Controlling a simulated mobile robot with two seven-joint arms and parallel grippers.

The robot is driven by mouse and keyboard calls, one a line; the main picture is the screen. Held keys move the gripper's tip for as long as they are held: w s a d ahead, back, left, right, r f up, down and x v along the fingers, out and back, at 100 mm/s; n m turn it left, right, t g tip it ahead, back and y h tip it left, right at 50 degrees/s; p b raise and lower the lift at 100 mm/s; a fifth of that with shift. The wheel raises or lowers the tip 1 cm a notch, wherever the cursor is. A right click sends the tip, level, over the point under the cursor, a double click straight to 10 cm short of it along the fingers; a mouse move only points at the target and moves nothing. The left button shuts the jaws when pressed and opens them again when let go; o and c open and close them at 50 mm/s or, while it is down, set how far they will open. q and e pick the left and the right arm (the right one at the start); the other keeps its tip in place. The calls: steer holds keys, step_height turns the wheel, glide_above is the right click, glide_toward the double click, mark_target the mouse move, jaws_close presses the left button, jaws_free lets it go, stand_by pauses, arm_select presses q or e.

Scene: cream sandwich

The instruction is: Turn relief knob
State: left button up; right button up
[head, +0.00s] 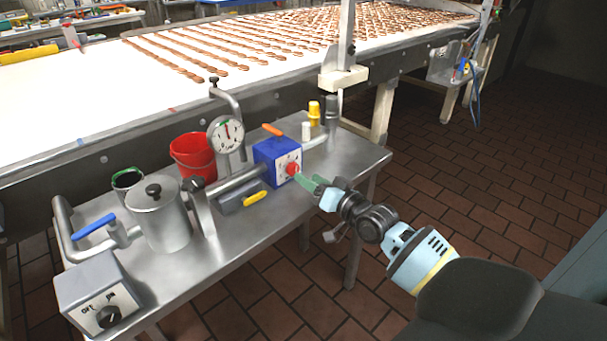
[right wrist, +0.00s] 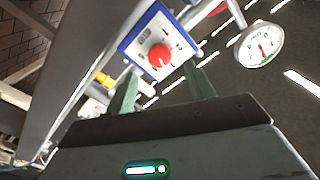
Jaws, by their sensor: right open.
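The red relief knob (head: 293,169) sits on the white face of a blue box (head: 268,152) on the metal table. In the right wrist view the red knob (right wrist: 159,55) shows on the white dial face of the blue-edged box (right wrist: 127,46). My right gripper (head: 303,181) has green fingers and is just in front of the knob, at its lower right in the head view. In the right wrist view the fingers (right wrist: 160,88) are apart, with the knob ahead of the gap between them. Nothing is between the fingers. My left gripper is not in view.
A pressure gauge (head: 226,134) stands left of the box. A red bucket (head: 193,157), a steel pot (head: 160,215) and a grey switch box (head: 101,292) are further left. A yellow-handled valve (head: 254,198) lies near the box. A conveyor (head: 110,80) runs behind the table (head: 335,158).

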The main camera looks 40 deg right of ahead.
steer(key=s, duration=0.2)
steer(key=shift+s+d, duration=0.1)
steer(key=shift+s, duration=0.3)
stand_by(0.4)
